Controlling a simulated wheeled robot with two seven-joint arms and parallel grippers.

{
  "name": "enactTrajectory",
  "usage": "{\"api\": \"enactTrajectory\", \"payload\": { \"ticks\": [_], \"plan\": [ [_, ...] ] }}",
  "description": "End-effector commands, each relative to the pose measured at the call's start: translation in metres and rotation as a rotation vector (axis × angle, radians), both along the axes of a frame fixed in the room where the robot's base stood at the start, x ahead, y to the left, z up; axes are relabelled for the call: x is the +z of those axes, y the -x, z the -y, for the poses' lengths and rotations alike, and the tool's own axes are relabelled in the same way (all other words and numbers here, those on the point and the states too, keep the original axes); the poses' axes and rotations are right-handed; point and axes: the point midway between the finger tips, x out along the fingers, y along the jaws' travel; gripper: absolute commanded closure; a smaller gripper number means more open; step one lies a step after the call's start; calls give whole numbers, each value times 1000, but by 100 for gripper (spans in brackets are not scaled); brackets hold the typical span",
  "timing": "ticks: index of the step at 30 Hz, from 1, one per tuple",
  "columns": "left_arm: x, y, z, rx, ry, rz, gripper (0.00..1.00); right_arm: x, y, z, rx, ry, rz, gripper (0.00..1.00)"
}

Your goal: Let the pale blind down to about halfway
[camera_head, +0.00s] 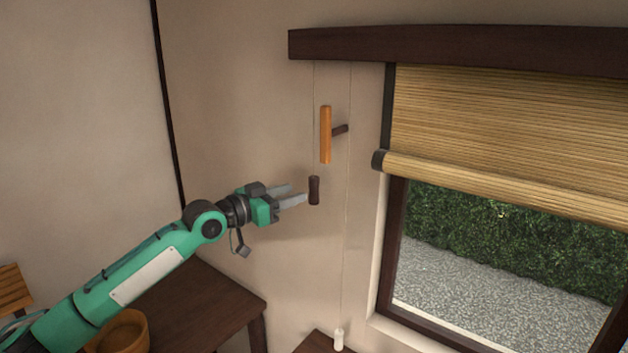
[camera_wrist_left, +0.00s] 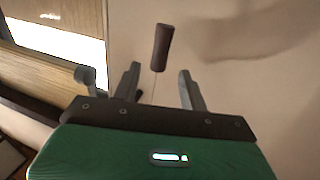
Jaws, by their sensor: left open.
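The pale blind (camera_head: 510,125) hangs in the window from a dark headrail, partly lowered, with its roll at the lower edge above the open view. Two thin cords hang left of it. One ends in a dark brown pull (camera_head: 314,190), the other in a white pull (camera_head: 339,340) low down. My left gripper (camera_head: 298,194) is open, its fingertips close to the dark pull. In the left wrist view the dark pull (camera_wrist_left: 161,48) shows beyond and between the open fingers (camera_wrist_left: 160,75). Whether they touch it I cannot tell. My right gripper is out of view.
A dark table (camera_head: 210,305) with a wooden bowl (camera_head: 123,332) stands below my left arm.

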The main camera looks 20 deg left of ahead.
Motion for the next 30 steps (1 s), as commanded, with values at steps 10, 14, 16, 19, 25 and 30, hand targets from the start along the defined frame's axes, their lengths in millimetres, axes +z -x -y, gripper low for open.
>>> {"api": "enactTrajectory", "payload": {
  "ticks": [10, 14, 16, 19, 25, 30],
  "plan": [
    [3, -49, 34, 0, 2, -1, 57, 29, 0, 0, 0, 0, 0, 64],
    [1, -58, 41, 0, 2, -1, 57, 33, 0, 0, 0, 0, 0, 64],
    [0, -61, 43, 0, 1, -2, 57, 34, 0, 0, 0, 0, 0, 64],
    [0, -63, 44, 0, -1, -1, 57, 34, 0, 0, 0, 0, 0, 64],
    [-1, -63, 44, 0, -1, -1, 57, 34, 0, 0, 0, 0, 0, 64],
    [-1, -63, 44, 0, -1, -1, 88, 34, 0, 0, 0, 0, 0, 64]
  ]
}}
